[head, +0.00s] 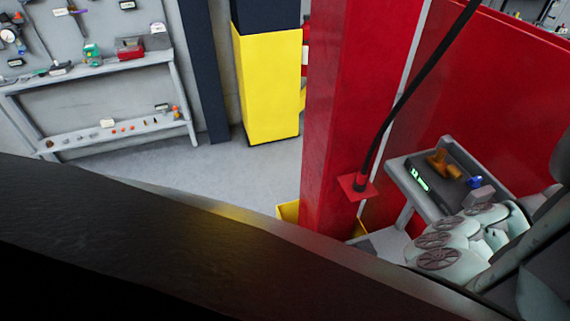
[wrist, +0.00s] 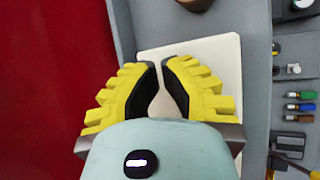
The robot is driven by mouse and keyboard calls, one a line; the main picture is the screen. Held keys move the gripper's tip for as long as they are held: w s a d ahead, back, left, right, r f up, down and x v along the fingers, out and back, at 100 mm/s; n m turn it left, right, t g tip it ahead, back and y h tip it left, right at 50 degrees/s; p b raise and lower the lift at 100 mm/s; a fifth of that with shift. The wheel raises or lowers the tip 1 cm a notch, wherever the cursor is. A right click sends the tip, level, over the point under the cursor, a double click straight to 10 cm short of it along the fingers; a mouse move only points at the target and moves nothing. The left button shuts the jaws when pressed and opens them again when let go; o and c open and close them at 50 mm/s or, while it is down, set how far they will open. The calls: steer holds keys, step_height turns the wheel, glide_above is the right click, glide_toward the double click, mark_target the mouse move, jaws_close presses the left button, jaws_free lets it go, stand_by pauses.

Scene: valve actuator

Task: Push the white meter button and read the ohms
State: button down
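A dark meter-like box with a lit green display (head: 420,179) sits on a grey table in the head view. Its digits are too small to read. I cannot make out a white button on it. In the wrist view, my gripper (wrist: 159,63) has yellow ribbed fingers with black inner pads. The fingertips are drawn nearly together, with a narrow gap and nothing visible held. A cream-white square panel (wrist: 226,72) lies beyond and partly behind the fingers; I cannot tell what it is or its distance. The gripper's fingers are not visible in the head view.
An orange-brown object (head: 443,164) and a blue object (head: 473,182) are by the meter. A red pillar (head: 345,100) with a black cable stands left of the table. In the wrist view, a red wall (wrist: 50,80) is at left and coloured small parts (wrist: 301,107) at right.

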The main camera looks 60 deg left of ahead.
steer(key=shift+f, duration=0.25)
steer(key=shift+r, duration=0.1)
stand_by(0.4)
steer(key=shift+r+p, duration=0.8)
steer(key=shift+p, duration=0.1)
step_height(320, 180, up, 5)
steer(key=p, duration=0.5)
stand_by(0.4)
